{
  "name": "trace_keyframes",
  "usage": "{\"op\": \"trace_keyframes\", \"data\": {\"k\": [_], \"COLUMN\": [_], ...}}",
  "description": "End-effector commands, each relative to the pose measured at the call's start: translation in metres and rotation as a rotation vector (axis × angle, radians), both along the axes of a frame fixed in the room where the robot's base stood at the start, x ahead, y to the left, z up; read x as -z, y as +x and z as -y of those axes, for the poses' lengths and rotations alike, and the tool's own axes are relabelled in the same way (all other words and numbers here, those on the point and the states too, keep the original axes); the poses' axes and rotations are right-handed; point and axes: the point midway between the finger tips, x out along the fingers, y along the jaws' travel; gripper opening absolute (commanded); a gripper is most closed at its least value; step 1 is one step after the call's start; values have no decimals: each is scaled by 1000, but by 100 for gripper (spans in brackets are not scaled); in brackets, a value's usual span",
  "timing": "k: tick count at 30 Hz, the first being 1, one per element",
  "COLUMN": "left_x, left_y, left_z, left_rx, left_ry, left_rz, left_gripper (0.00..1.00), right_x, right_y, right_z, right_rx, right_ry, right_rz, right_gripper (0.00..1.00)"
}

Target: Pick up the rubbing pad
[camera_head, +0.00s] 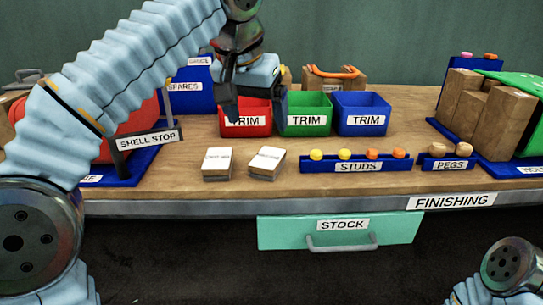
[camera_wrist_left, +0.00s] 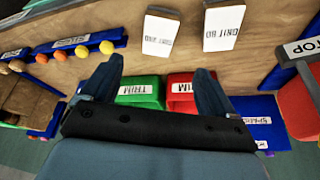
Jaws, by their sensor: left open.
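Two pale block-shaped pads with printed labels lie side by side on the wooden bench top. The left pad (camera_head: 217,163) and the right pad (camera_head: 265,161) both show in the head view. In the wrist view, seen turned around, one pad (camera_wrist_left: 223,27) reads like "GRIT 80"; the other pad's print (camera_wrist_left: 161,32) is hard to read. My left gripper (camera_head: 256,104) is open and empty above the trim bins, behind the pads and apart from them. Its two fingers (camera_wrist_left: 158,74) show spread in the wrist view. My right gripper is out of the head view.
Red (camera_head: 246,122), green (camera_head: 306,114) and blue (camera_head: 361,114) trim bins stand behind the pads. A studs rack (camera_head: 358,166) and pegs rack (camera_head: 446,163) are to the right. The shell stop (camera_head: 148,141) is left. Bare bench lies around the pads; the stock drawer (camera_head: 285,233) is below.

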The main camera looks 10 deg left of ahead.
Motion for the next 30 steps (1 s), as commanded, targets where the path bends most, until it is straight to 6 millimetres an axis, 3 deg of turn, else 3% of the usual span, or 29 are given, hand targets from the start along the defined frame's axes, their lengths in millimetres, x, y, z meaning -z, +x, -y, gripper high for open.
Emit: {"op": "trace_keyframes", "data": {"k": [6, 14, 21, 30], "left_x": [44, 68, 102, 111], "left_y": [17, 27, 40, 44], "left_z": [1, 3, 7, 7], "left_rx": [-1, 0, -2, -1], "left_ry": [1, 1, 0, 0], "left_rz": [-4, -3, -3, 0], "left_gripper": [88, 88, 88, 88], "right_x": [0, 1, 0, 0], "right_y": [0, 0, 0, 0], "right_z": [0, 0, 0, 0], "right_rx": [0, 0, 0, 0], "right_ry": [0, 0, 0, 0], "right_rz": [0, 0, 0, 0], "right_gripper": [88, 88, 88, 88]}}
